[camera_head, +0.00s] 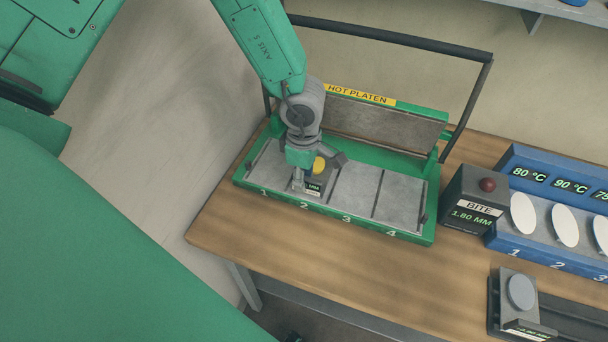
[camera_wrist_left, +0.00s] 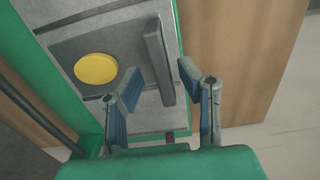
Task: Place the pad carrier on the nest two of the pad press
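The pad press (camera_head: 433,206) is a green base with several grey nests numbered along its front edge. The grey pad carrier (camera_head: 318,189), with a round yellow pad (camera_head: 319,165) and a lit label, sits at nest two. In the left wrist view the carrier (camera_wrist_left: 88,45) lies flat beside the green frame, with its upright grey fin (camera_wrist_left: 158,62) nearest my fingers. My left gripper (camera_head: 318,169) is over the carrier and partly hides it. In the wrist view the left gripper (camera_wrist_left: 160,80) is open, its fingers apart on either side of the fin's line. My right gripper is out of view.
The raised hot platen (camera_head: 376,124) and a dark bar handle (camera_head: 390,37) stand behind the nests. A bite box (camera_head: 472,200) and a blue rack with white insoles (camera_head: 563,226) are at right. Another grey carrier (camera_head: 516,302) is at lower right. The wooden table front (camera_head: 330,255) is clear.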

